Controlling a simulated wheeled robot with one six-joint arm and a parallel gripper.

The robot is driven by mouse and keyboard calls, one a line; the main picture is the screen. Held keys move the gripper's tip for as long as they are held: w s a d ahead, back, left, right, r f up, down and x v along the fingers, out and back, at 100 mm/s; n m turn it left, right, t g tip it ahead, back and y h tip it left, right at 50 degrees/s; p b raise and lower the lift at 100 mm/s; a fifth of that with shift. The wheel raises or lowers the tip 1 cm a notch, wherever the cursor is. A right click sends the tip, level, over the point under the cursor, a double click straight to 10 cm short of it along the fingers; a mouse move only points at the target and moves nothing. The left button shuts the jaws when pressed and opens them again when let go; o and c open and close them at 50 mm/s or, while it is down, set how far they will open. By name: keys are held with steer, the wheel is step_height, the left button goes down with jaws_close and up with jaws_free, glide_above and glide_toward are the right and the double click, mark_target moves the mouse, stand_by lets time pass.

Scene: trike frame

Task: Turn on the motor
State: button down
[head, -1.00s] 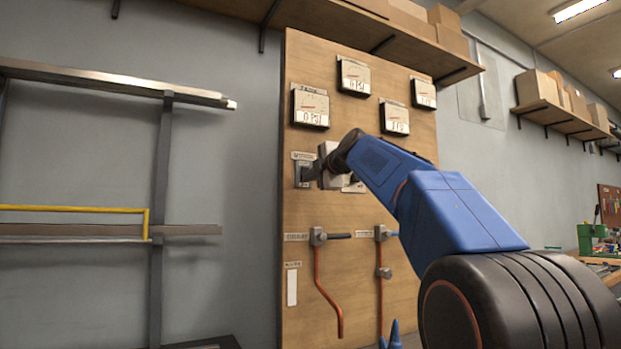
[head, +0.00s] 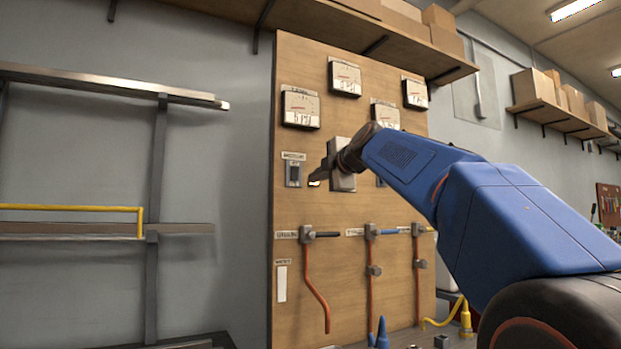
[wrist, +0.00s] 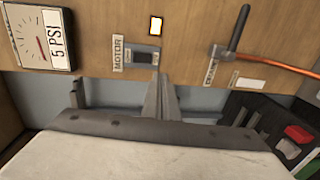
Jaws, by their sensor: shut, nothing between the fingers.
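The motor switch (head: 293,174) is a small dark rocker in a grey plate on the wooden panel, under a motor label (head: 293,156). In the wrist view the motor switch (wrist: 141,57) sits beside its label (wrist: 118,53). A small indicator light (wrist: 156,25) near it glows yellow-white, and this light (head: 314,183) also glows in the head view. My gripper (head: 318,175) is shut and empty, just right of the switch and apart from it. In the wrist view the shut fingers (wrist: 160,90) point toward the panel, close to the switch.
A pressure gauge (wrist: 42,38) reads 5 PSI; several gauges hang above the switch. Valves with levers, such as the left one (head: 307,235), and orange pipes (head: 315,290) are lower on the panel. A metal rack (head: 155,200) stands at the left.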

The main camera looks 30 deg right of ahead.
steer(key=shift+s+f, duration=0.2)
steer(key=shift+s, duration=1.05)
steer(key=s+a+f+m+g, duration=0.2)
steer(key=s+a+f+m, duration=0.15)
steer(key=f, duration=0.65)
steer(key=s+a+f+m+g+y, duration=0.15)
steer(key=s+a+f, duration=0.3)
steer(key=f, duration=0.55)
steer(key=s+a+f+m+g, duration=0.3)
steer(key=s+f+m, duration=0.1)
steer(key=f, duration=0.6)
steer(key=s+a+f+m+g, duration=0.1)
steer(key=s+f+m, duration=0.2)
steer(key=s+f, duration=0.4)
steer(key=s+f+m+g+h, duration=0.1)
steer(key=s+f+m+g, duration=0.1)
steer(key=s+f, duration=0.5)
steer(key=s+a+f+m+g, duration=0.1)
steer(key=s+f+m, duration=0.3)
steer(key=f, duration=1.2)
steer(key=s+g, duration=0.1)
steer(key=s, duration=0.2)
steer(key=shift+s+a+f, duration=0.35)
steer(key=shift+s+f, duration=0.05)
